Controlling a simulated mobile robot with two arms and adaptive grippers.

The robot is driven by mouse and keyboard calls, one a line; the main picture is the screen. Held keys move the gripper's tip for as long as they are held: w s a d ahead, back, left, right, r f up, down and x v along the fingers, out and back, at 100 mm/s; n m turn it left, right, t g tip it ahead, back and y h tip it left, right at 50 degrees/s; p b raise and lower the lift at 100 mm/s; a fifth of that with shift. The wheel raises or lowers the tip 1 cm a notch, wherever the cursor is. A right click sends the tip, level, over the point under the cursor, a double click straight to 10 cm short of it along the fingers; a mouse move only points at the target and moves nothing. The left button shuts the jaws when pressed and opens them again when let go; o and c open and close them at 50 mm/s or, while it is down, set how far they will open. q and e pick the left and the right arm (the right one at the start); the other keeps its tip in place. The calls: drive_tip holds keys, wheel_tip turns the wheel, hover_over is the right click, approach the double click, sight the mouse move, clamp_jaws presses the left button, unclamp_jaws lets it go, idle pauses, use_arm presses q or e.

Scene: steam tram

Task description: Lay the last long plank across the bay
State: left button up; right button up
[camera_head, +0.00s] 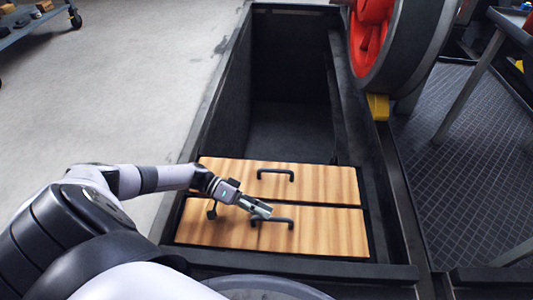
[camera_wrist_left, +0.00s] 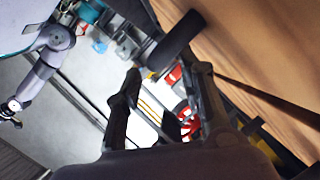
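Two striped wooden planks lie side by side across the near end of the dark bay (camera_head: 288,130). The farther plank (camera_head: 225,172) and the nearer plank (camera_head: 330,230) each have a black handle; a thin dark gap runs between them. My left gripper (camera_head: 262,210) is just above the nearer plank, beside its handle (camera_head: 285,222). In the left wrist view, the two fingers (camera_wrist_left: 168,100) stand apart with nothing between them, and a dark handle (camera_wrist_left: 175,45) shows past them. An arm piece at the upper left there seems my right arm; its tip is too small to read.
The bay beyond the planks is open and empty. A large red wheel (camera_head: 368,40) with a dark rim and a yellow block (camera_head: 378,107) stand at its right edge. A patterned metal floor lies right, clear concrete left, with a cart (camera_head: 30,28) at the far left.

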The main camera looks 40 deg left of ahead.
use_arm(q)
drive_tip(key=v, duration=1)
drive_tip(key=shift+a+r, duration=0.1)
drive_tip(key=shift+r, duration=0.05)
